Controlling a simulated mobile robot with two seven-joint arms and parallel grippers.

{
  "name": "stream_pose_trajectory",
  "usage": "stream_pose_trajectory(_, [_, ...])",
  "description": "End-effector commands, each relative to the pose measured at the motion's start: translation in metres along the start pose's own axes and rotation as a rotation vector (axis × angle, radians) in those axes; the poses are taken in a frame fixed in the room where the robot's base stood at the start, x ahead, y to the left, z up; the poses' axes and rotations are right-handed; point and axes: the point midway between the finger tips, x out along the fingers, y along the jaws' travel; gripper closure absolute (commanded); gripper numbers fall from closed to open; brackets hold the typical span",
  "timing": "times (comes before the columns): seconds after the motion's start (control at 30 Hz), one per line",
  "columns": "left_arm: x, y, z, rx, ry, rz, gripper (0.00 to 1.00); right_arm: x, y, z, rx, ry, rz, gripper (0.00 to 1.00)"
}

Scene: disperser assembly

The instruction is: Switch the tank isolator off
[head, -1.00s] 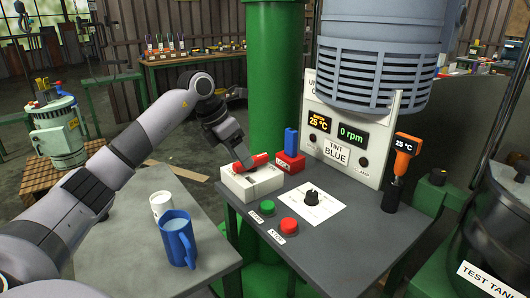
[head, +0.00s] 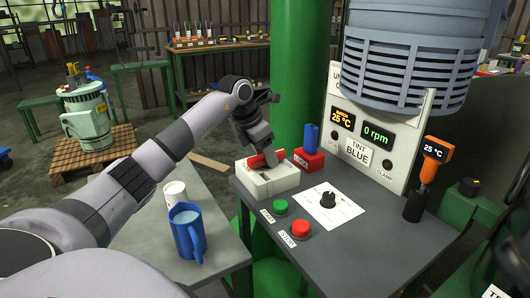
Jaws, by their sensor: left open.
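A white box (head: 268,182) with a red lever (head: 256,162) on top sits at the left corner of the dark bench; it looks like the isolator, though its label is too small to read. My left gripper (head: 270,158) comes down over the box, right at the red lever, and hides its middle. Red shows on both sides of the fingers. The gripper is open; whether it touches the lever I cannot tell. My right gripper is not in view.
Green (head: 281,206) and red (head: 300,229) buttons, a black knob (head: 328,199) and a red block with a blue piece (head: 311,140) are on the bench. A blue jug (head: 187,232) and white mug (head: 175,194) stand on the grey table below my arm.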

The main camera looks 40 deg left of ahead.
Motion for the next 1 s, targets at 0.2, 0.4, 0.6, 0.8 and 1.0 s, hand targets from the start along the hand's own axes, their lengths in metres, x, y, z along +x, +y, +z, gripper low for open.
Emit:
stream_pose_trajectory(0.2, [0.0,0.0,0.0,0.0,0.0,0.0,0.5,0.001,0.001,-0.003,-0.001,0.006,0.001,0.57])
stream_pose_trajectory(0.4, [0.0,0.0,0.0,0.0,0.0,0.0,1.0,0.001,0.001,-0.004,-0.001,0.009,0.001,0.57])
stream_pose_trajectory(0.6, [0.0,0.0,0.0,-0.006,0.001,0.002,1.0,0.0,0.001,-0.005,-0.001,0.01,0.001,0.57])
stream_pose_trajectory(0.8, [0.0,-0.001,-0.001,-0.053,0.004,0.022,1.0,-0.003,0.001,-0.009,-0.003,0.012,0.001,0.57])
stream_pose_trajectory(1.0, [-0.001,-0.001,0.0,-0.169,0.005,0.071,1.0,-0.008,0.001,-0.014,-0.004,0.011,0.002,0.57])
